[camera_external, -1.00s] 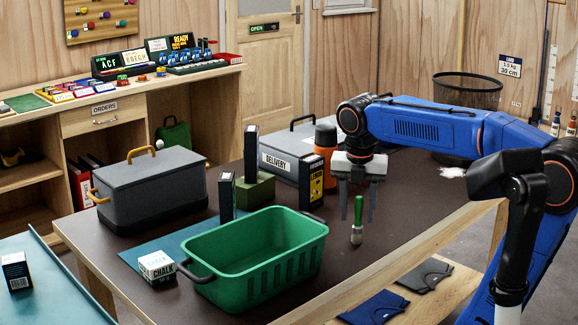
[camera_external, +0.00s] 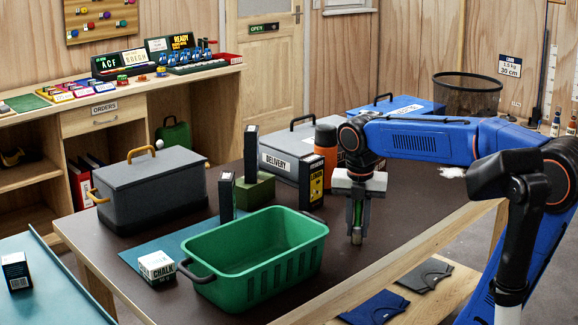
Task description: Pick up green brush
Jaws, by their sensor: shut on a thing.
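The green brush (camera_external: 357,213) stands upright on the dark table, to the right of the green crate. Its green handle shows between the fingers, and its lower end is mostly hidden by them. My gripper (camera_external: 357,236) points straight down and is shut on the brush, with its fingertips low near the table top.
A green crate (camera_external: 207,277) stands to the left of my gripper, with a chalk box (camera_external: 157,266) beside it. An orange bottle (camera_external: 326,155), a grey delivery box (camera_external: 283,158) and a yellow-and-black box (camera_external: 312,182) stand behind. The table's right edge is close by.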

